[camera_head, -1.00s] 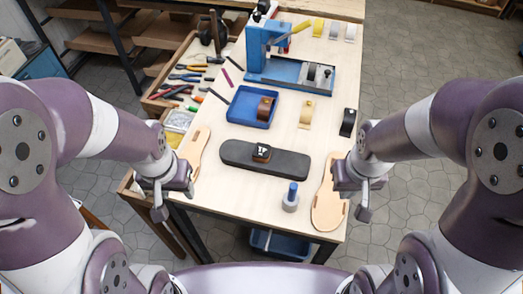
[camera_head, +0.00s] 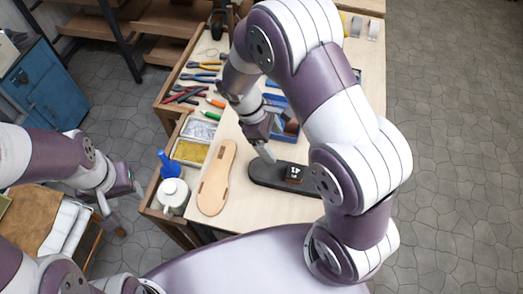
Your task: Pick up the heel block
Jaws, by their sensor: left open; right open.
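A small dark block with white marks (camera_head: 294,173), the one that looks like the heel block, sits on a long dark rounded board (camera_head: 268,173) on the workbench. My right gripper (camera_head: 268,140) is open, just beyond the board's left part and left of the block; one pale finger points down close to the board's far edge. I cannot tell whether it touches. My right arm covers the board's right end and much of the bench. My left gripper (camera_head: 119,207) is open and empty, off the bench at the left.
A tan sole (camera_head: 217,178) lies left of the board. Bare bench shows in front of the board.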

